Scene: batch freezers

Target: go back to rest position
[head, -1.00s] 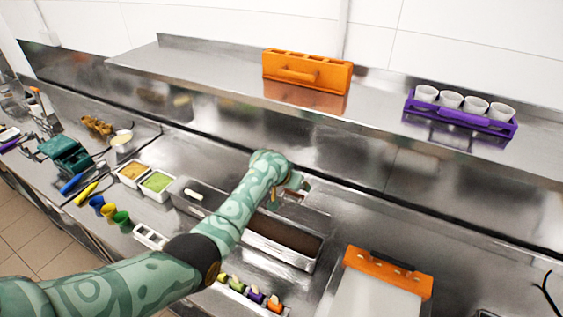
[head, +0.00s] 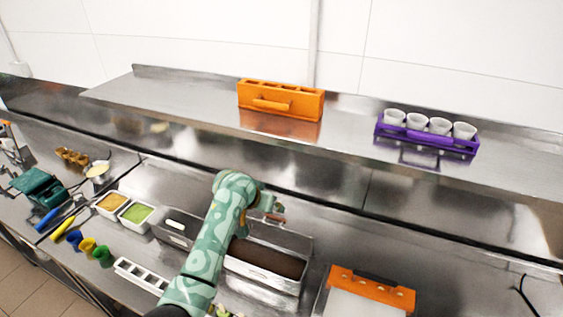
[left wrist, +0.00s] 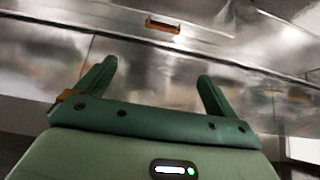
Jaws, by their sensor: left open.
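My left arm comes in from the bottom of the head view, with its wrist bent over a steel pan (head: 303,267) of dark brown content. My left gripper (head: 272,206) is partly hidden by the wrist and seems above the pan's far side. In the left wrist view my left gripper (left wrist: 155,85) has its two green fingers spread apart with nothing between them. It faces the steel backsplash and the shelf. My right gripper is in neither view.
A steel shelf (head: 180,98) at the back holds an orange holder (head: 280,101) and a purple rack (head: 428,140) with white cups. An orange-edged board (head: 371,288) lies right of the pan. White tubs of tan (head: 112,202) and green food (head: 137,213) stand left.

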